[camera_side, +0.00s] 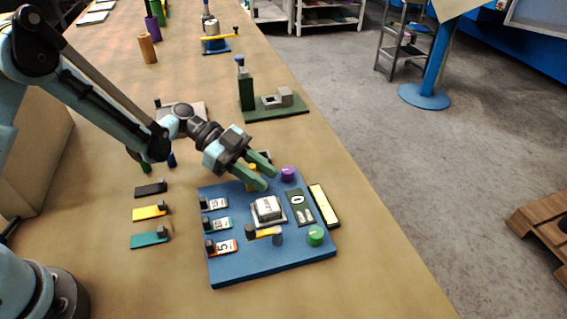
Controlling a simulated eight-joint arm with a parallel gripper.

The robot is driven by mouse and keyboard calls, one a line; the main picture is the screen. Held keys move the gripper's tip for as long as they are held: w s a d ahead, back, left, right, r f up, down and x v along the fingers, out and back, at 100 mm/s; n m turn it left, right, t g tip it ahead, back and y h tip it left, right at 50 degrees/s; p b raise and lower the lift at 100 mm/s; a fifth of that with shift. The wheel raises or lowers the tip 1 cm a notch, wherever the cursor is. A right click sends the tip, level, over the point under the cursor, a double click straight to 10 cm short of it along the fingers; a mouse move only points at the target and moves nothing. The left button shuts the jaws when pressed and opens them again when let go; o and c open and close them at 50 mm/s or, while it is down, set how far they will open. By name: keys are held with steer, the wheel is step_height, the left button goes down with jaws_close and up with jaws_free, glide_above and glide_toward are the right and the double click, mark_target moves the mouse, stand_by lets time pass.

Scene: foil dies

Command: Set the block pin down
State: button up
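A blue board (250,272) lies on the tan table with several pegs and small parts on it. A white block (267,208) sits in a frame at its middle. I cannot tell which part is the block pin. My gripper (270,179) is above the board's far side, its two green fingers apart. The yellow-orange peg shows partly hidden beside the nearer finger; I see nothing clearly clamped between the fingers.
Black (150,189), yellow (149,213) and teal (149,240) strips lie left of the board, and labelled tiles line its left side. A dark green fixture (270,108) stands behind. The table's right edge runs close beside the board.

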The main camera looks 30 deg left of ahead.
steer(key=shift+o, duration=1.1)
steer(key=v, duration=1.2)
steer(key=s+a+r+n+t+y, duration=0.2)
steer(key=s+n+y, duration=0.4)
steer(key=n, duration=0.3)
steer(key=s+a+r+n+t+y, duration=0.3)
steer(key=s+r+n+t+y, duration=0.1)
steer(key=n, duration=0.5)
steer(key=shift+s+a+t+y, duration=0.35)
steer(key=shift+s+t+y, duration=0.45)
steer(key=shift+y, duration=0.9)
steer(key=shift+s, duration=0.1)
